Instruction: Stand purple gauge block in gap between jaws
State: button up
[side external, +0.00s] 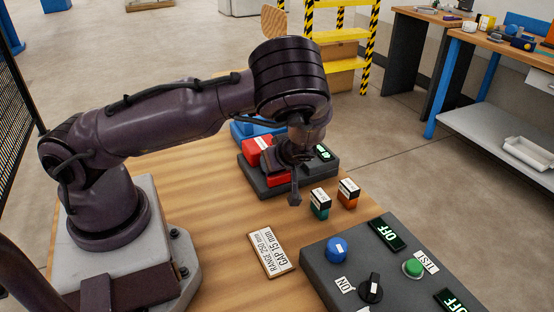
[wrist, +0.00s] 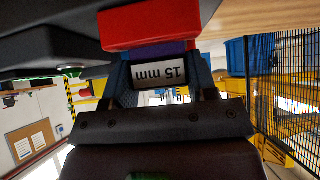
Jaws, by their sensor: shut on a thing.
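The jaws' fixture has a dark base (side external: 263,186) with a red jaw (side external: 257,152) and a small lit green display (side external: 322,152). My gripper (side external: 292,165) is over this fixture, pointing down, and hides the gap in the side view. In the wrist view my gripper (wrist: 160,82) is shut on the purple gauge block (wrist: 150,50), whose white label reads 15 mm. Most of the purple body is hidden, with a strip showing beyond the label. A red jaw (wrist: 150,24) lies just past the block. I cannot tell whether they touch or whether the block is in the gap.
A green block (side external: 320,206) and an orange block (side external: 348,193) stand right of the fixture. A sign (side external: 270,252) reading GAP 15 mm lies on the wooden table. A grey control panel (side external: 345,262) with knobs and OFF displays is at front right. A blue part (side external: 250,128) sits behind the jaws.

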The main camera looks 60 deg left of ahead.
jog(key=shift+f, duration=0.1)
jog(key=o, duration=1.1)
jog(key=v, duration=1.3)
jog(key=s+d+r+m+g+h, duration=0.2)
jog(key=s+d+m+h, duration=0.55)
jog(key=m, duration=0.65)
jog(key=s+a+r+m+t, duration=0.1)
jog(key=s+r+t, duration=0.1)
jog(key=r, duration=0.4)
jog(key=s+a+r+m+t+h, duration=0.1)
jog(key=s+r+t, duration=0.2)
jog(key=r, duration=0.3)
jog(key=s+a+r+m+t, duration=0.1)
jog(key=s+r+m+t, duration=0.1)
jog(key=s+r, duration=0.2)
notch_tip(320, 180, up, 2)
jog(key=shift+t+h, duration=0.25)
jog(key=shift+t, duration=0.05)
